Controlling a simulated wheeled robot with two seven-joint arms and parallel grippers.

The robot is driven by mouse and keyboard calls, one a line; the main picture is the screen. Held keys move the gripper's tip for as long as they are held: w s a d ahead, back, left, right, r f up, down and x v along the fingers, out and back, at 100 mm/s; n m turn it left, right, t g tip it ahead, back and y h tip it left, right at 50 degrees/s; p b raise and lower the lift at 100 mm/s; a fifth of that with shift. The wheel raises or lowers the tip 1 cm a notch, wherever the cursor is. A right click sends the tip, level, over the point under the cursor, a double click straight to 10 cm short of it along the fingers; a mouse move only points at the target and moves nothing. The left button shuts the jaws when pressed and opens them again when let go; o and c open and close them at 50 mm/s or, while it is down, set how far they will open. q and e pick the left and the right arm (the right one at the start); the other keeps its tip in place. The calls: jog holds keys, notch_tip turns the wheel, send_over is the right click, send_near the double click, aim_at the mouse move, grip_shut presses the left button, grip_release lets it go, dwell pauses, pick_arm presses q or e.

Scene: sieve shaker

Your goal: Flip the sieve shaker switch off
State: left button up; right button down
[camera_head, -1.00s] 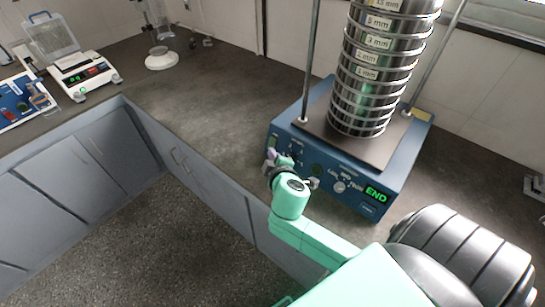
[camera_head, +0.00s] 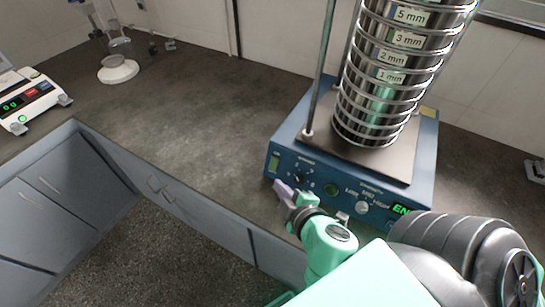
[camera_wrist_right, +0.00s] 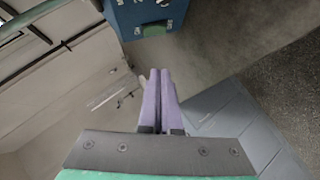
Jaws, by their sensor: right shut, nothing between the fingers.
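The sieve shaker is a blue box (camera_head: 427,167) with a tall stack of metal sieves (camera_head: 372,112) on its dark top plate. Its front panel has a green switch (camera_head: 274,163) at the far left, a timer dial, a round green button (camera_head: 331,189) and a grey knob. A lit green display (camera_head: 401,209) is partly hidden by my right arm. My right gripper (camera_head: 279,187) is shut and empty, with purple fingers just below the switch in the head view. In the right wrist view, the switch (camera_wrist_right: 153,30) lies beyond the fingertips (camera_wrist_right: 160,72), with a visible gap. The switch's position is unclear.
The shaker stands near the counter's front edge, above grey cabinets (camera_head: 180,205). The dark counter (camera_head: 200,95) is clear left of it. A white scale (camera_head: 30,100) and a stand with a white base (camera_head: 118,70) are farther left. A metal rod (camera_head: 322,70) rises beside the sieves.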

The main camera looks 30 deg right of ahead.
jog(key=b, duration=0.2)
send_near(271, 167)
jog(key=w+a, duration=0.2)
jog(key=w, duration=0.2)
jog(key=shift+w+d+f, duration=0.25)
jog(key=shift+d+f, duration=0.25)
jog(key=shift+d, duration=0.05)
jog(key=shift+w+d+f, duration=0.25)
jog(key=shift+d+f, duration=0.2)
jog(key=shift+d, duration=0.05)
jog(key=shift+w+d+f, duration=0.1)
jog(key=shift+d+f, duration=0.2)
jog(key=shift+d, duration=0.05)
pick_arm(q)
jog(key=shift+g, duration=0.3)
jog(key=s, duration=0.1)
jog(key=s+f, duration=0.1)
jog(key=s, duration=0.1)
jog(key=s+f, duration=0.1)
jog(key=shift+s+d+f, duration=0.15)
jog(key=shift+s, duration=0.1)
jog(key=shift+f, duration=0.1)
